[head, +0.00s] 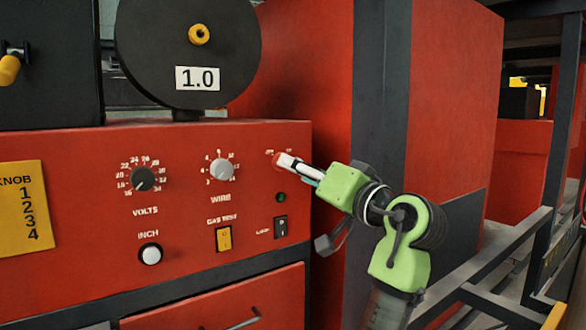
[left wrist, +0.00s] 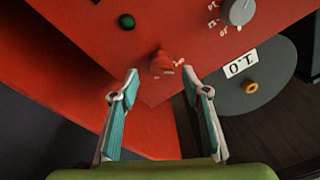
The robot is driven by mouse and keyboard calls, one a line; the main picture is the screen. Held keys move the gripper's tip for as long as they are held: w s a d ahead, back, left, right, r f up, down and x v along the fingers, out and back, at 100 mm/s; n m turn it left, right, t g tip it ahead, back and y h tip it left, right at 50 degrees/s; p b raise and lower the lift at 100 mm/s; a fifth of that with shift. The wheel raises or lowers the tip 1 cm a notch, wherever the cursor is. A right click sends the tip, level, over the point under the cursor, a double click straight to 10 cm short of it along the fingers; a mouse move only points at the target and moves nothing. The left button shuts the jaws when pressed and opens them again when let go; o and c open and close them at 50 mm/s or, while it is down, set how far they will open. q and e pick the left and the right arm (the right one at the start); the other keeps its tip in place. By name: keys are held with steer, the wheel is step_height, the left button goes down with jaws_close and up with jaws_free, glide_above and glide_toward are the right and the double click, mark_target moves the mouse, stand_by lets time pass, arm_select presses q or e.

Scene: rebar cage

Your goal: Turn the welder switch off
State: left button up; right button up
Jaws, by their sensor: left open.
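The red welder front panel (head: 80,235) fills the left of the head view. A small red rotary switch (head: 277,160) sits at its upper right, under a label too small to read. It also shows in the left wrist view (left wrist: 162,63), between and just beyond the fingertips. My left gripper (head: 287,162) reaches it from the right, and its tips partly cover the switch in the head view. In the left wrist view the gripper (left wrist: 161,78) is open, with one finger on each side of the switch and gaps between. My right gripper is not in view.
Below the switch are a green lamp (head: 281,197) and a black rocker switch (head: 281,227). To the left are the wire knob (head: 221,169), volts knob (head: 143,179), yellow gas test switch (head: 224,239) and inch button (head: 151,254). A black spool (head: 160,45) stands above.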

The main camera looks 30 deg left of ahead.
arm_select(q)
steer(key=r+v, duration=0.1)
steer(key=v, duration=0.7)
steer(key=shift+d+f, duration=0.35)
steer(key=shift+f, duration=0.2)
steer(key=shift+s, duration=0.1)
